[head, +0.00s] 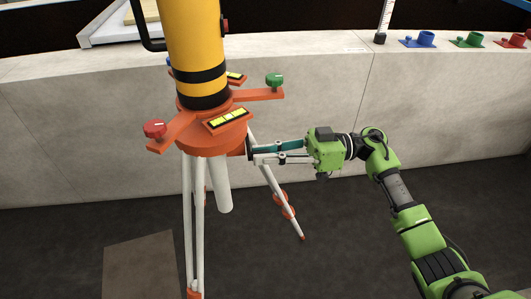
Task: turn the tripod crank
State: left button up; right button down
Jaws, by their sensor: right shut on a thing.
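The orange tripod head (217,135) carries a yellow cylinder (193,45) with black bands. It stands on white legs with orange clamps. The tripod crank (249,147) shows only as a small dark part at the right side of the head, mostly hidden by my fingers. My right gripper (260,151) reaches in from the right, its fingers roughly level, and is shut on the crank. My left gripper is not in view.
A red knob (155,129) and a green knob (274,81) sit on orange arms of the head. A pale stone wall (310,85) runs behind. Blue, green and red fittings (470,40) stand on its top at right. Dark floor (330,220) is open at lower right.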

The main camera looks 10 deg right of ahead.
jog(key=shift+w+f+n+b, duration=0.1)
jog(key=shift+f+n+b, duration=0.6)
jog(key=shift+n, duration=0.3)
jog(key=shift+w+f+n+b, duration=0.25)
jog(key=shift+f+n+b, duration=0.25)
jog(key=shift+n+b, duration=0.55)
jog(key=shift+w+f+n+b, duration=0.2)
jog(key=shift+f+n+b, duration=0.3)
jog(key=shift+n+b, duration=0.55)
